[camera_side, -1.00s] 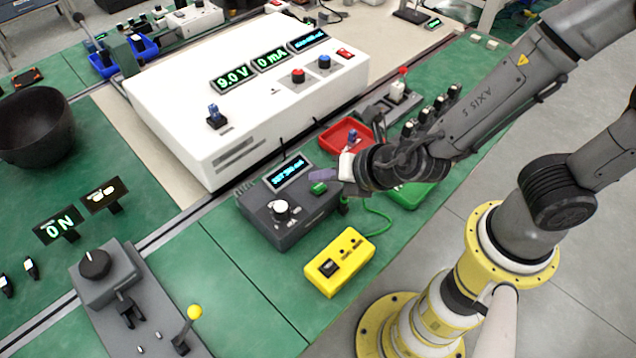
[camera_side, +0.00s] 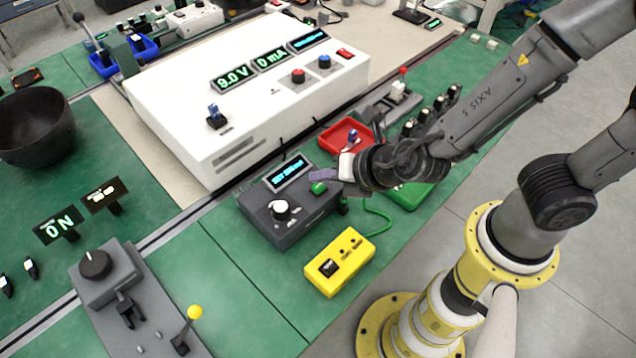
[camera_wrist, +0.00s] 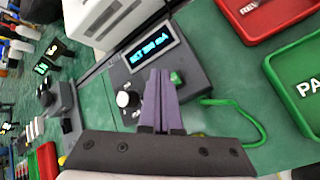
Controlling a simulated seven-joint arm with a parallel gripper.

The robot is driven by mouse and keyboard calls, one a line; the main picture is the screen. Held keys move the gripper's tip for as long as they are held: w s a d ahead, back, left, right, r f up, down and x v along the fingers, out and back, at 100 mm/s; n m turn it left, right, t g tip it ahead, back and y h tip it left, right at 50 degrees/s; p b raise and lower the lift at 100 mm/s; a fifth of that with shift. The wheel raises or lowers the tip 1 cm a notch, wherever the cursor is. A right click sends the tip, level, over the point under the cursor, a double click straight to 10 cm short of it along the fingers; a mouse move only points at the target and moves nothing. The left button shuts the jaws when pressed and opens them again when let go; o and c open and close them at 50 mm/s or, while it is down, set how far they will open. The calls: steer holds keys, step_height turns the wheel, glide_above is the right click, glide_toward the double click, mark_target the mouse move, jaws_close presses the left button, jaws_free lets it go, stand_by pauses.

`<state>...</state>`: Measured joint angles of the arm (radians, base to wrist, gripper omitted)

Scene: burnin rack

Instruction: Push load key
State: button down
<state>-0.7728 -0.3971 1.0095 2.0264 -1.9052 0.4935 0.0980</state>
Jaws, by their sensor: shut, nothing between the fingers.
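The load box (camera_side: 290,222) is a dark grey unit with a white knob (camera_side: 281,209), a lit blue display (camera_side: 289,174) and a green key (camera_side: 318,188) on its top. I take the green key to be the load key. My gripper (camera_side: 318,174) is shut and empty, its purple fingers just above and behind the green key in the side view. In the wrist view the shut fingers (camera_wrist: 160,72) point at the load box, and the green key (camera_wrist: 177,78) shows just right of their tips. I cannot tell whether they touch it.
A yellow box (camera_side: 340,262) with a green cable stands in front. A red tray (camera_side: 338,137) and a green tray (camera_side: 405,196), partly hidden by my arm, lie behind and right. The white power supply (camera_side: 190,110) stands behind.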

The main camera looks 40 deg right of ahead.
steer(key=shift+f, duration=0.15)
steer(key=shift+f, duration=0.35)
steer(key=shift+f, duration=0.2)
stand_by(0.8)
steer(key=shift+r, duration=0.65)
step_height(320, 180, up, 6)
stand_by(0.7)
